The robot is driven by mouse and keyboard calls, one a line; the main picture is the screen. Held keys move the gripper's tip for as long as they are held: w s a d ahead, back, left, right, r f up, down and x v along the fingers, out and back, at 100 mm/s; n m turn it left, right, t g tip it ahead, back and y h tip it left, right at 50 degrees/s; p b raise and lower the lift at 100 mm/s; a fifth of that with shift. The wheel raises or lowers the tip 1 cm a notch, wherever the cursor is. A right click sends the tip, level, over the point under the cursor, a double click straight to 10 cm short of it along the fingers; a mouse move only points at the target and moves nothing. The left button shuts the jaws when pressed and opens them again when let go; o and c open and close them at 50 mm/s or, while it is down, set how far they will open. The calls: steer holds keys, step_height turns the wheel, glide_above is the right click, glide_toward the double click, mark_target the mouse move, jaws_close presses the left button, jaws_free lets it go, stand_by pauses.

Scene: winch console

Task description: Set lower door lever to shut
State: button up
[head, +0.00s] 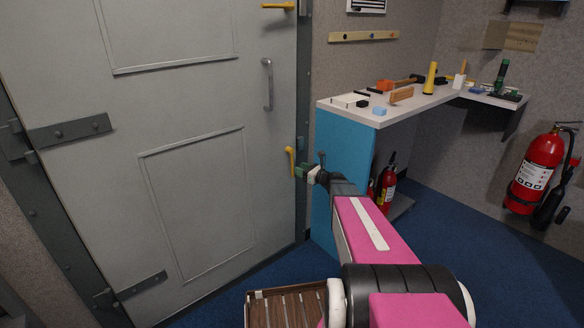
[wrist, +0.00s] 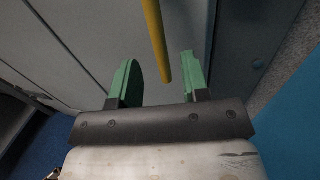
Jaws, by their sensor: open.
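The lower door lever (head: 290,162) is a yellow handle near the right edge of the grey door (head: 205,120). In the head view it points roughly up and down. My gripper (head: 299,172) is at the lever, at the end of my pink arm. In the wrist view the yellow lever (wrist: 157,45) reaches down from the top, its end between the two green fingers of my gripper (wrist: 160,80). The fingers are open, with a gap on each side of the lever. Whether the lever lies fully in the jaws' depth is hard to tell.
A second yellow lever (head: 278,6) sits higher on the door, pointing sideways. A grey pull handle (head: 268,84) is between them. A blue-sided workbench (head: 340,165) with several tools stands close right of my gripper. A slatted wooden crate (head: 290,308) is below my arm.

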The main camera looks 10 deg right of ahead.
mark_target(292, 166)
steer(key=shift+x, duration=2.7)
steer(key=shift+c, duration=0.2)
jaws_close()
